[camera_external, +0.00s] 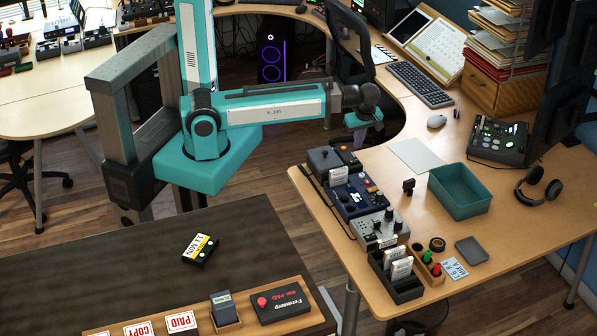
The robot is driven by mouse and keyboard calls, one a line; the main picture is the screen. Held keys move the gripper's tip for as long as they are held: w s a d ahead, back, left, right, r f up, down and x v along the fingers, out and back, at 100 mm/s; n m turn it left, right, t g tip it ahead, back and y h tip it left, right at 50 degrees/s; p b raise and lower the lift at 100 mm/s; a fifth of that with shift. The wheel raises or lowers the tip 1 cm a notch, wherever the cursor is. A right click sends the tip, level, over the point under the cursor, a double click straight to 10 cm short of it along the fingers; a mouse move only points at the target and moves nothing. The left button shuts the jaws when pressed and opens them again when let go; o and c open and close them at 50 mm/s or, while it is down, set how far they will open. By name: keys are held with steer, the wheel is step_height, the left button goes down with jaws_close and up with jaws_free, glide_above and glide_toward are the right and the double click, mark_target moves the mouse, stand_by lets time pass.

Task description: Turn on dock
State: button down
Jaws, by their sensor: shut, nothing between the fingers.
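Several boxy devices stand in a row on the light wooden desk, and I cannot tell which one is the dock. They are a dark grey box (322,160), a blue box (352,197) with orange and white parts on top, and a light grey box (378,238) with black knobs. Another dark device (497,141) with lit green parts stands at the right. No label naming a dock is readable. My gripper (366,133) is at the end of the teal arm, above and behind the row, apart from it. It is small here, shut and empty.
A teal open bin (460,191), a small black object (408,187), headphones (539,184) and a black card rack (397,285) share the desk. A keyboard (420,84) and mouse (437,121) lie behind. A dark table (120,275) stands at front left. Bare desk shows around the paper sheet (415,156).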

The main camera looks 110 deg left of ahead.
mark_target(353, 160)
steer(key=shift+p+x, duration=0.3)
steer(key=shift+x, duration=0.8)
steer(key=shift+w+a+f+p, duration=0.1)
steer(key=shift+f+p, duration=0.2)
steer(key=shift+f, duration=0.6)
steer(key=shift+w+a+f+p, duration=0.1)
steer(key=shift+f+p, duration=0.2)
steer(key=shift+f, duration=0.65)
steer(key=shift+w+f, duration=0.1)
steer(key=shift+f, duration=0.1)
steer(key=shift+s+d, duration=0.55)
steer(key=shift+s, duration=0.05)
steer(key=shift+r, duration=0.2)
